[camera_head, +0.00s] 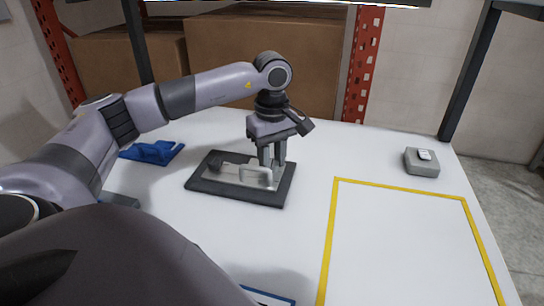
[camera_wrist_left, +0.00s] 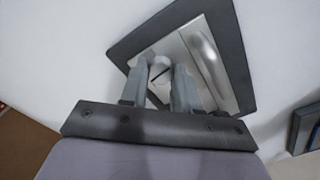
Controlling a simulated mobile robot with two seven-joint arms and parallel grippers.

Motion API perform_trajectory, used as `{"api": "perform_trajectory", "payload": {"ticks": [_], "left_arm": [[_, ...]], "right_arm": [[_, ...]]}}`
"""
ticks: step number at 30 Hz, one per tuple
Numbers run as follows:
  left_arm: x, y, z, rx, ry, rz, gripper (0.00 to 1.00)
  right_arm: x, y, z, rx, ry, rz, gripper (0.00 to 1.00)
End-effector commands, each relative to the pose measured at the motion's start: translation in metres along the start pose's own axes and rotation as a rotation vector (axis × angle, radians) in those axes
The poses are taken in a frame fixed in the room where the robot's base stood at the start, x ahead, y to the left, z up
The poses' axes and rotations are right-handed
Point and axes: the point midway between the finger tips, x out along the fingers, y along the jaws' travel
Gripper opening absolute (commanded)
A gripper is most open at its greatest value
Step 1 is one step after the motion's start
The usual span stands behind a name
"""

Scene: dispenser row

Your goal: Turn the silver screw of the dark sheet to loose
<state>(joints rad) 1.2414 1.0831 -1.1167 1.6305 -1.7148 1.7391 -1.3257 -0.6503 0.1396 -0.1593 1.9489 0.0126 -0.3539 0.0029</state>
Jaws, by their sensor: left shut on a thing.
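The dark sheet (camera_head: 235,197) lies flat on the white table, with a silver plate and a raised silver handle (camera_head: 254,170) on it. It also shows in the left wrist view (camera_wrist_left: 237,55). My left gripper (camera_head: 271,182) points down over the right part of the plate. In the left wrist view its fingers (camera_wrist_left: 162,72) are shut on the silver screw (camera_wrist_left: 161,78), a small pale piece with a dark line across it. The fingers hide most of the screw, so its turn cannot be read. My right gripper is not in view.
A blue object (camera_head: 153,152) lies left of the sheet. A grey box with a white top piece (camera_head: 422,162) stands at the right. A yellow outline (camera_head: 400,187) marks an empty area of table at the front right. Cardboard boxes (camera_head: 265,55) stand behind the table.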

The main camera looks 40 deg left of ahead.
Motion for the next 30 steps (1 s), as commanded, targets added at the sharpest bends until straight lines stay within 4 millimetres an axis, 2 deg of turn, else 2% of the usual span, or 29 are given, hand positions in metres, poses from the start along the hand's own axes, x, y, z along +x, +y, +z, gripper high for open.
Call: {"api": "perform_trajectory", "payload": {"ticks": [3,4,6,14,17,24,30], "left_arm": [[0.000,0.000,0.000,0.000,0.001,0.000,0.00],[0.000,0.000,0.000,0.000,0.001,0.000,0.40],[0.000,0.000,0.000,0.001,0.001,0.000,0.57],[-0.001,0.000,0.000,0.001,0.001,0.001,0.57],[-0.007,0.001,0.000,0.001,0.000,0.003,0.57],[-0.045,0.001,0.000,0.000,0.001,0.005,0.57],[-0.068,0.001,0.000,0.001,0.000,0.003,0.57]], "right_arm": [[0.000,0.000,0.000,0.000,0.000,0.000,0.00],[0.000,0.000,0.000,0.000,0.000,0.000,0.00],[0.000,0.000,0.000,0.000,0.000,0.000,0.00],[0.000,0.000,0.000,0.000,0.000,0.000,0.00],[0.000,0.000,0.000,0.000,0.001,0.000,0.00],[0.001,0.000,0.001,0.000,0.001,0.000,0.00],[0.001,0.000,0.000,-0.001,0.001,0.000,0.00]]}}
